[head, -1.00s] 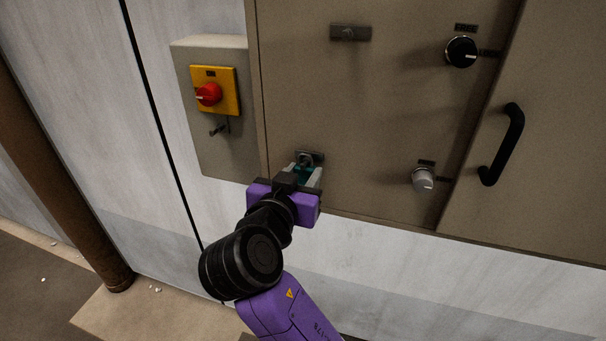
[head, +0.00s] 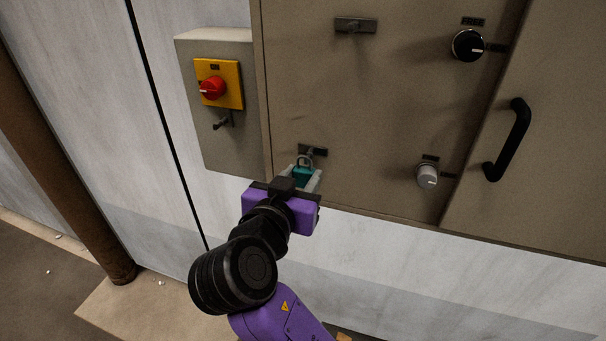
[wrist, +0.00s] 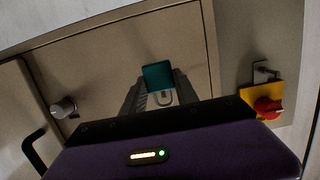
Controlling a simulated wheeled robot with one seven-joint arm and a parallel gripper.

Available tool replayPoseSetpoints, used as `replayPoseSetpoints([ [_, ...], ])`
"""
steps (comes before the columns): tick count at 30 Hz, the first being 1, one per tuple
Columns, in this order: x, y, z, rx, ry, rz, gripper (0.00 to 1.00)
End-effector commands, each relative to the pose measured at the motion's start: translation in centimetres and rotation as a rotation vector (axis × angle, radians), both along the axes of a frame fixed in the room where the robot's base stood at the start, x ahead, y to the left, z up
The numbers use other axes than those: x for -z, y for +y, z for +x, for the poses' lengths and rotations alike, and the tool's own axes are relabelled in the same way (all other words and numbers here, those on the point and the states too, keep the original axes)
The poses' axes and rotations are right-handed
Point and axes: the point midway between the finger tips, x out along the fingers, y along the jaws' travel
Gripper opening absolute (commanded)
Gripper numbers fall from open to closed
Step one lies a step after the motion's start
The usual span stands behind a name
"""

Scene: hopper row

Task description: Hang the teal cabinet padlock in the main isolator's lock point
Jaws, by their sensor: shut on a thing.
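The teal padlock (head: 303,176) is between the fingers of my gripper (head: 305,179), which is shut on it, in front of the lower left of the cabinet. Its grey shackle points up, close to a dark hook plate (head: 313,151); I cannot tell whether they touch. In the wrist view the padlock (wrist: 157,76) shows between the fingertips (wrist: 160,88). The main isolator (head: 218,84) is a yellow plate with a red knob on a grey box left of the cabinet. Its lock point (head: 222,121) is a small metal piece under the plate, with nothing seen hanging there. The isolator also shows in the wrist view (wrist: 266,105).
The beige cabinet (head: 370,110) carries another hook plate (head: 356,25) at the top, a black knob (head: 467,45), a grey knob (head: 428,175) and a black door handle (head: 507,140). A brown pipe (head: 60,160) stands at the left. The white wall below the cabinet is clear.

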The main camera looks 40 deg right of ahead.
Motion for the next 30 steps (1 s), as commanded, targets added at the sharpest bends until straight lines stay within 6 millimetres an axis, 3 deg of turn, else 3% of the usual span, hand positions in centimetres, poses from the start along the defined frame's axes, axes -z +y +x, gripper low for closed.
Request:
replayPoseSetpoints([
  [30, 0.0, 1.8, -1.3, 0.001, -0.001, 0.0, 0.0],
])
